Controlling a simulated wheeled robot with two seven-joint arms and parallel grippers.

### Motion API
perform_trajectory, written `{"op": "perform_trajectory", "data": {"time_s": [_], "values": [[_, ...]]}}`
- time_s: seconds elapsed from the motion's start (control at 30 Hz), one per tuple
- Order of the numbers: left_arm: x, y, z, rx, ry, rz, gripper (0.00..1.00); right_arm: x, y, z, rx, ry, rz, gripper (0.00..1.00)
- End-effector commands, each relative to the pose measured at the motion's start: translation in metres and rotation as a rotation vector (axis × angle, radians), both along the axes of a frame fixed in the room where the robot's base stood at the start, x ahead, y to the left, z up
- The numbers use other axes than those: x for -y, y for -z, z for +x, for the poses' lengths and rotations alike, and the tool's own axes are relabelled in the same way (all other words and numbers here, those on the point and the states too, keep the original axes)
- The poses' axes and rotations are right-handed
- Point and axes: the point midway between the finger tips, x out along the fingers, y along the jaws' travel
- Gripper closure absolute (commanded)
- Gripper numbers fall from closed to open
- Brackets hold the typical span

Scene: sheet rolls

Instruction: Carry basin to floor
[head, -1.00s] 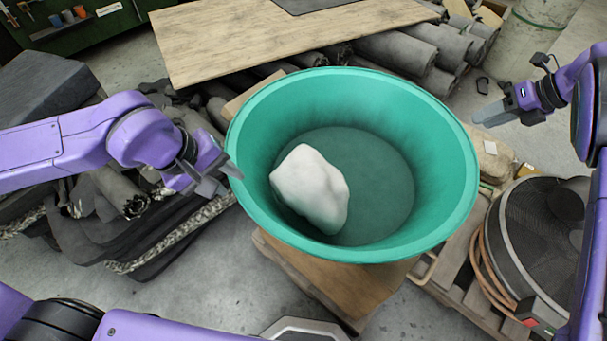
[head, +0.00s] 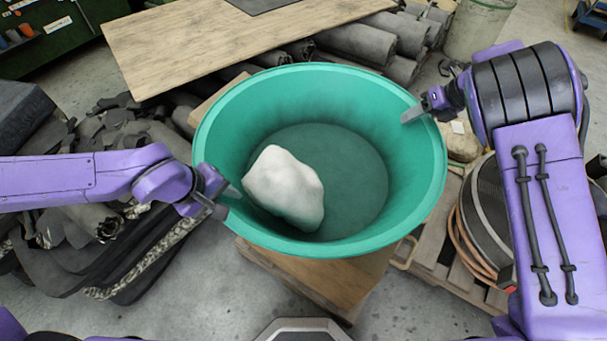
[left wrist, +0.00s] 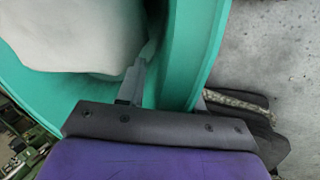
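The green basin (head: 320,240) stands on a wooden-topped support (head: 320,278) in the head view. A whitish lump (head: 285,188) lies inside it, left of centre. My left gripper (head: 222,200) is at the basin's left rim, with one finger inside and one outside. The left wrist view shows its spread fingers (left wrist: 168,90) on either side of the rim (left wrist: 208,50), with a gap. My right gripper (head: 428,110) is at the basin's upper right rim. One finger shows over the inside and the gripper looks open; its outer finger is partly hidden.
Dark sheet piles (head: 130,225) lie left of the basin. A wooden board (head: 220,45) and grey rolls (head: 370,38) are behind it. A pallet (head: 440,245) with a dark round mesh item (head: 490,215) is at right. Bare concrete floor (head: 225,295) shows in front.

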Motion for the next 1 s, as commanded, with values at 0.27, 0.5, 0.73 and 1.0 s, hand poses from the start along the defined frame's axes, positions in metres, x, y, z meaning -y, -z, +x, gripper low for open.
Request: {"op": "perform_trajectory", "data": {"time_s": [0.27, 0.5, 0.73, 1.0], "values": [[0.0031, 0.0079, 0.0023, 0.001, 0.002, -0.001, 0.64, -0.0042, 0.0073, 0.0022, 0.0, 0.0, -0.001, 0.64], [0.0031, 0.0077, 0.0022, 0.0, 0.001, -0.001, 1.0, -0.0041, 0.0071, 0.002, 0.0, 0.0, -0.001, 1.0], [0.003, 0.0076, 0.0022, 0.0, 0.001, -0.001, 1.0, -0.0041, 0.0068, 0.002, 0.0, 0.0, 0.0, 1.0], [0.003, 0.0074, 0.0023, 0.001, 0.001, -0.002, 1.0, -0.004, 0.0067, 0.0021, 0.0, 0.0, 0.0, 1.0]]}}
